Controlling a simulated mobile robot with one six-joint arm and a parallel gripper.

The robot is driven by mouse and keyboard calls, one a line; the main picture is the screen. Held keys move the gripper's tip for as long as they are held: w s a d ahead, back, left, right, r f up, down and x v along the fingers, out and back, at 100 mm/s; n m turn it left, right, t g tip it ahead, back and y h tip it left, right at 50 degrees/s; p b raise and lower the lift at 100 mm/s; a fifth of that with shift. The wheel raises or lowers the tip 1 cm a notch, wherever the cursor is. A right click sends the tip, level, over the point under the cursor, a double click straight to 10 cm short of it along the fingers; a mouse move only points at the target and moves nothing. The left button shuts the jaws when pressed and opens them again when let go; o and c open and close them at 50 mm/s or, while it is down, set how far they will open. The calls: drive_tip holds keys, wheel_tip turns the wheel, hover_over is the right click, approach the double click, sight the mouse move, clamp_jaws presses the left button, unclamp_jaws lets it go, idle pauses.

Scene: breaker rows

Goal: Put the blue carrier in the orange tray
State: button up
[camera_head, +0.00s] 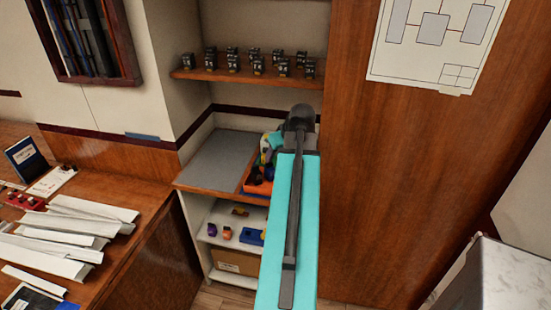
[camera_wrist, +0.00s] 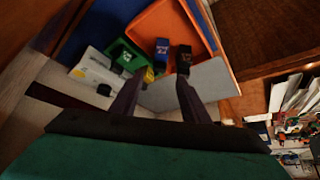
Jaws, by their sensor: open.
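The orange tray (camera_head: 258,188) sits on the counter of the alcove, partly hidden behind my arm. It also shows in the wrist view (camera_wrist: 200,22). In the wrist view a small blue block with a pale mark, which looks like the blue carrier (camera_wrist: 162,47), is at the tray's near edge and appears inside it. A black block (camera_wrist: 184,58) is to its right, near the tip of my right finger. My gripper (camera_wrist: 160,80) is open, its fingers pointing towards the tray; I see nothing held. In the head view the fingers are hidden by my arm.
A green tray (camera_wrist: 124,54) is left of the orange one. A grey mat (camera_head: 218,161) covers the counter's left part. A shelf above holds several black blocks (camera_head: 258,64). A lower shelf holds a blue bin (camera_head: 250,237) and small coloured pieces. A wood panel (camera_head: 380,190) stands right.

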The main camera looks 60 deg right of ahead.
drive_tip(key=shift+v, duration=1)
drive_tip(key=shift+s, duration=0.15)
